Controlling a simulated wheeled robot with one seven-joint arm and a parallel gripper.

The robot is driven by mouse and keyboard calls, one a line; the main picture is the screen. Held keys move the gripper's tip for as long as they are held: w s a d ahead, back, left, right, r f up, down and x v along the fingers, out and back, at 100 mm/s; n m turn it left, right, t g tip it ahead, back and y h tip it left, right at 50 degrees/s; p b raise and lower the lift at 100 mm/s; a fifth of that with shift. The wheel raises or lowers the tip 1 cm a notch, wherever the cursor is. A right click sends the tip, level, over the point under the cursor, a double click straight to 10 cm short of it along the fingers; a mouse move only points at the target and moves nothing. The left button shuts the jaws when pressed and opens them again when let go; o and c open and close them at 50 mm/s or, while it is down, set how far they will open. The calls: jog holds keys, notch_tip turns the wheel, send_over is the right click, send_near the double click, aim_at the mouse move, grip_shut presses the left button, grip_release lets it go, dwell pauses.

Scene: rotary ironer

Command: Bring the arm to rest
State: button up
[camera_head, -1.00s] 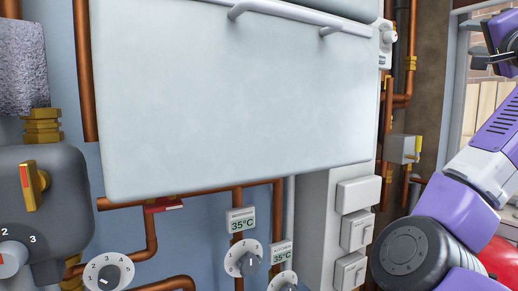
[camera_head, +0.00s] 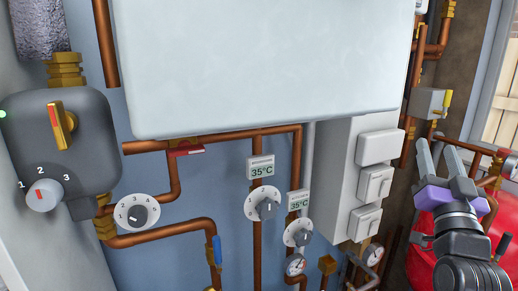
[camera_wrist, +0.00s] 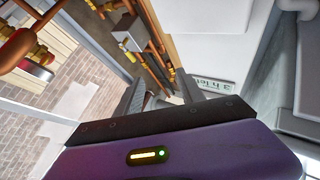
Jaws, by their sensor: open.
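My gripper (camera_head: 441,158) is at the right of the head view, pointing up, with its two grey fingers apart and nothing between them. It stands in front of the copper pipes and a red tank, to the right of the white switch boxes. In the wrist view my gripper (camera_wrist: 160,90) shows its two fingers beyond a dark and purple body, with no object held. My arm's lower links run down to the bottom right corner of the head view.
A large white panel (camera_head: 265,65) fills the top. A grey pump box (camera_head: 85,150) with a knob is at left. Dials (camera_head: 265,203), copper pipes (camera_head: 257,240) and switch boxes (camera_head: 375,183) line the wall. A red tank (camera_head: 420,250) is at right.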

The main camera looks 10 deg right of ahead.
jog(key=s+a+f+n+y, duration=0.4)
jog(key=s+a+f, duration=0.35)
jog(key=f, duration=0.25)
jog(key=s+a+f+n+y, duration=0.35)
jog(key=s+a+f, duration=0.35)
jog(key=a+f, duration=0.25)
jog(key=s+a+f+g+y, duration=0.1)
jog(key=s+a+f+g, duration=0.1)
jog(key=s, duration=0.5)
jog(key=s+a+f+g+y, duration=0.2)
jog(key=s+a+f, duration=0.2)
jog(key=s+f, duration=0.3)
jog(key=s+a+f+g+y, duration=0.1)
jog(key=s+a+f, duration=0.2)
jog(key=s, duration=0.6)
jog(key=shift+a+f+n+g, duration=0.35)
jog(key=shift+f+n+g, duration=0.1)
jog(key=shift+f, duration=0.4)
jog(key=shift+w, duration=0.1)
